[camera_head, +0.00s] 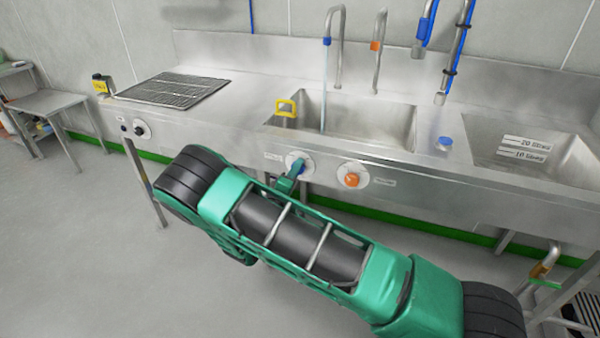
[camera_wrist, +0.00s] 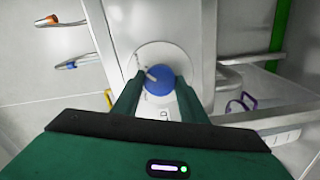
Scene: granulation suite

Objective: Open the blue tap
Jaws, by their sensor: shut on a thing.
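The blue tap (camera_head: 302,167) is a round knob on a white dial on the sink's front panel. In the wrist view the blue tap (camera_wrist: 158,79) sits between the two fingers, with a pale pointer mark towards its upper left. My gripper (camera_head: 294,174) reaches the panel and is shut on the knob; its fingers (camera_wrist: 156,84) hide the knob's sides. Above the basin, a blue-marked spout (camera_head: 327,41) has a thin pale blue stream below it, running down into the basin (camera_head: 365,120).
An orange knob (camera_head: 352,180) is close to the right of the blue one. A black knob (camera_head: 140,129) is at the panel's left. A yellow square-handled object (camera_head: 286,108) stands at the basin's left rim. The floor at left (camera_head: 80,240) is clear.

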